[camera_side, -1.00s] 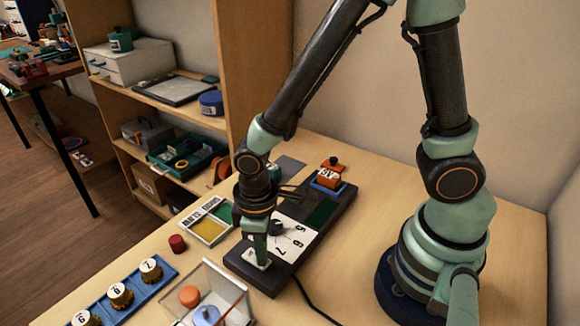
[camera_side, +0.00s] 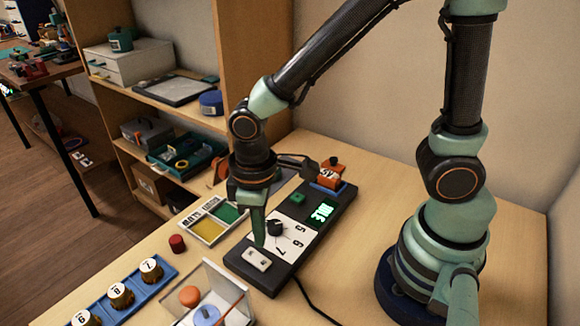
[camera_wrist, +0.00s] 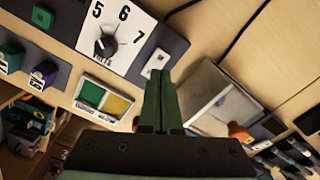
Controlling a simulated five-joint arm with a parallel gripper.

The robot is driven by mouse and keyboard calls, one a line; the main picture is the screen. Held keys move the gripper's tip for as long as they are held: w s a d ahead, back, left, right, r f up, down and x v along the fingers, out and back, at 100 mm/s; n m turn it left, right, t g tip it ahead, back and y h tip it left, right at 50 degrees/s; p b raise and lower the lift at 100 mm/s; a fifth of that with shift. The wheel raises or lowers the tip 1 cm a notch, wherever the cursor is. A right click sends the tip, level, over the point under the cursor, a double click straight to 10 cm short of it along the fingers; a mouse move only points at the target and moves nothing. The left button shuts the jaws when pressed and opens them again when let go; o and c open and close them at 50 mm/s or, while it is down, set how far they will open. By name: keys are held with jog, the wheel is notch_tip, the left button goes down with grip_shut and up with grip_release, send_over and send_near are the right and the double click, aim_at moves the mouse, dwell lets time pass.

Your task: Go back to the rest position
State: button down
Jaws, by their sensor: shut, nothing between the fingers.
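My gripper (camera_side: 258,242) is shut and empty, pointing down just above the near end of a black control box (camera_side: 306,236). Its closed green fingers also show in the wrist view (camera_wrist: 158,75). Under the tip, apart from it, is a white rocker switch (camera_side: 257,259), which also shows in the wrist view (camera_wrist: 154,63). A black dial knob (camera_side: 274,228) sits on a white numbered plate (camera_side: 290,240); it also shows in the wrist view (camera_wrist: 106,45). A small display (camera_side: 322,212) on the box glows green; its text is too small to read.
An orange block on a blue base (camera_side: 328,180) stands at the box's far end. A yellow-and-green tray (camera_side: 210,229), a red cylinder (camera_side: 177,243), a clear bin (camera_side: 232,283) and a blue rack of knobs (camera_side: 127,312) lie left and in front. The right tabletop is clear.

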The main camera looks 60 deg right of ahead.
jog(key=shift+r, duration=0.65)
jog(key=w+d+r+m+t, duration=0.1)
jog(key=d+r+m+t, duration=0.4)
jog(key=d+r, duration=0.8)
jog(key=shift+w+d+r+m+t, duration=0.25)
jog(key=shift+d+r+m+t, duration=0.1)
jog(key=shift+d+m, duration=0.2)
